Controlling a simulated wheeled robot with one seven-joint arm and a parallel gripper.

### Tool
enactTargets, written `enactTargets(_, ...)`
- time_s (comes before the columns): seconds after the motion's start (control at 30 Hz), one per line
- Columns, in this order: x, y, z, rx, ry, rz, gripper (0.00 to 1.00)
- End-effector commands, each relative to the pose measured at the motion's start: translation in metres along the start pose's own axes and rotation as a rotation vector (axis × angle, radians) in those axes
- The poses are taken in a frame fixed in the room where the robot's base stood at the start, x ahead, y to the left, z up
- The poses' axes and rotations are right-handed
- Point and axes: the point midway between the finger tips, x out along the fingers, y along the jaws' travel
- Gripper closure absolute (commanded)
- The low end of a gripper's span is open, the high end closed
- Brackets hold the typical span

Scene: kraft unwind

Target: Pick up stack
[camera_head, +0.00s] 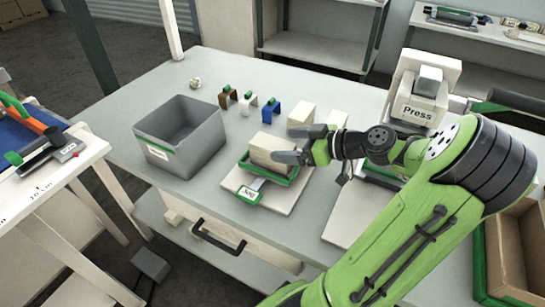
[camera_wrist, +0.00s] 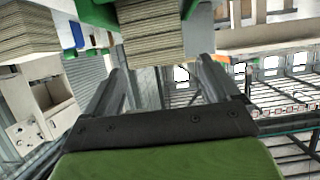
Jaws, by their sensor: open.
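A pale stack (camera_head: 271,149) sits in a green tray (camera_head: 288,180) on a pale base plate with a small green-framed label. My gripper (camera_head: 292,150) is at the right side of this stack, with its fingers pointing left toward it. In the wrist view, a stack of layered sheets (camera_wrist: 151,31) with a green edge shows above and between the fingertips of my open gripper (camera_wrist: 162,68). The gap between the fingers is empty. I cannot tell whether a finger touches the stack.
Another pale block (camera_head: 301,113) stands behind the tray. A grey bin (camera_head: 190,140) is at the left of the table (camera_head: 120,105). Brown, white and blue pieces (camera_head: 247,103) with green tops stand between. A press (camera_head: 424,92) is at the back right.

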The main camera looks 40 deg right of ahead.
Motion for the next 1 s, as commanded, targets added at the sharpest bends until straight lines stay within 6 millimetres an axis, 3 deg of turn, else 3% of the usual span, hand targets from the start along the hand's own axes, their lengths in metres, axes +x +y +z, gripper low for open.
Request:
enactTargets(0.3,0.051,-0.001,0.001,0.001,-0.001,-0.003,0.11)
enactTargets(0.57,0.055,0.000,-0.001,0.001,-0.002,0.000,0.12)
enactTargets(1.0,0.054,0.000,-0.001,0.001,-0.002,0.000,0.76)
